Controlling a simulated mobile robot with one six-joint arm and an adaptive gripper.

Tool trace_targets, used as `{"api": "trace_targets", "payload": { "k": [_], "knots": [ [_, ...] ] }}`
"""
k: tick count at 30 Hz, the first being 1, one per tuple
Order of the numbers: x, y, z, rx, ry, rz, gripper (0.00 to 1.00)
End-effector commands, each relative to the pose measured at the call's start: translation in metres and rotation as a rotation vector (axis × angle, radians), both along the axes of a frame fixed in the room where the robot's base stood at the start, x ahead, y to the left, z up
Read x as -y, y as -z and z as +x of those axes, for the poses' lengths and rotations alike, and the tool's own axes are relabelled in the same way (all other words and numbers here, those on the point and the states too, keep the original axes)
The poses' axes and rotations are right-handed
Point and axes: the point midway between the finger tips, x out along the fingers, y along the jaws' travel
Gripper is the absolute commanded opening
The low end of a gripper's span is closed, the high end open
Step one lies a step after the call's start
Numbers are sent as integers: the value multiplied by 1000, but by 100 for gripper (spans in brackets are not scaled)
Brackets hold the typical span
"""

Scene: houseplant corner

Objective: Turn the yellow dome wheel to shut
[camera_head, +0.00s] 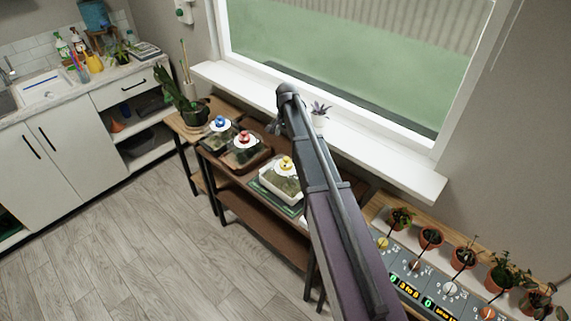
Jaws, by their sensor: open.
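The yellow wheel (286,162) is a small knob on a white round vent on top of a clear dome (280,182). The dome covers a tray with green in it, on the brown table under the window. My arm (325,190) rises from the bottom right and passes just right of the yellow wheel. It bends above the back of the table. I cannot tell the wheel's setting at this size.
Domes with a blue wheel (220,121) and a red wheel (244,138) stand to the left on the same table. A small potted plant (319,113) stands on the white windowsill (390,165). Several pots and a dial panel (425,290) are at right. The floor (150,240) is clear.

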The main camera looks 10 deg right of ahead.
Motion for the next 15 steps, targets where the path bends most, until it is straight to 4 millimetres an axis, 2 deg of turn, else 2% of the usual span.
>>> {"api": "trace_targets", "payload": {
  "k": [15],
  "knots": [
    [1,41,0,0,1,0,100]
  ]
}}
